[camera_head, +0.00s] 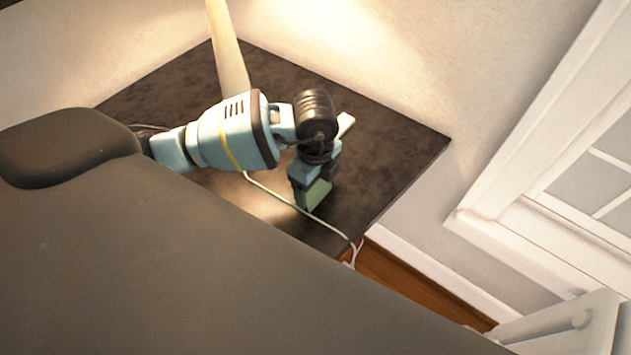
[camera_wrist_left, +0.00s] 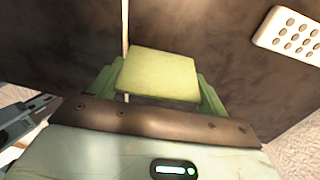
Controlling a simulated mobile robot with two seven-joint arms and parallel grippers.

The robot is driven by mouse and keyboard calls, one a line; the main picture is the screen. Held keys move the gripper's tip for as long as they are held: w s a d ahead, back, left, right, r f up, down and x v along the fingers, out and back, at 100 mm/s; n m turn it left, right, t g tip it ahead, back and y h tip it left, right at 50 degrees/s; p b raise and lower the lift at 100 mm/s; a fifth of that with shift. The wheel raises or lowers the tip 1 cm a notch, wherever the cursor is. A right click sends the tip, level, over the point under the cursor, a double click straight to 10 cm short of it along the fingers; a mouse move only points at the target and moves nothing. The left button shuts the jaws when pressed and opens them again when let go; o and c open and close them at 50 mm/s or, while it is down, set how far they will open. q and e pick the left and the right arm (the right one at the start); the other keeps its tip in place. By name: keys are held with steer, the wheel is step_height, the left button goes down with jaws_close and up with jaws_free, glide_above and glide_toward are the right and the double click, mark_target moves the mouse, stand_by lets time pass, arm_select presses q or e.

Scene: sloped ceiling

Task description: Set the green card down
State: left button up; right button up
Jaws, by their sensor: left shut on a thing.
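My left gripper (camera_head: 312,192) is above the dark tabletop (camera_head: 400,150), pointing down toward it. In the left wrist view the green card (camera_wrist_left: 158,74), a flat yellow-green piece, sits between the two green fingers of the left gripper (camera_wrist_left: 158,88), which are shut on it. In the head view the card cannot be told apart from the green fingertips. I cannot tell whether the card touches the tabletop. My right gripper is not in view.
A white object with rows of dark holes (camera_wrist_left: 288,32) lies beside the gripper; a white piece also shows behind it in the head view (camera_head: 345,124). A thin pale cord (camera_head: 290,203) crosses the tabletop near the gripper. A beige pole (camera_head: 228,50) rises at the back.

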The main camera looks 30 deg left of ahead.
arm_select(q)
steer(key=shift+f, duration=0.1)
steer(key=o, duration=1)
steer(key=shift+c, duration=0.2)
step_height(320, 180, up, 12)
steer(key=shift+r+p, duration=0.2)
steer(key=shift+p, duration=0.45)
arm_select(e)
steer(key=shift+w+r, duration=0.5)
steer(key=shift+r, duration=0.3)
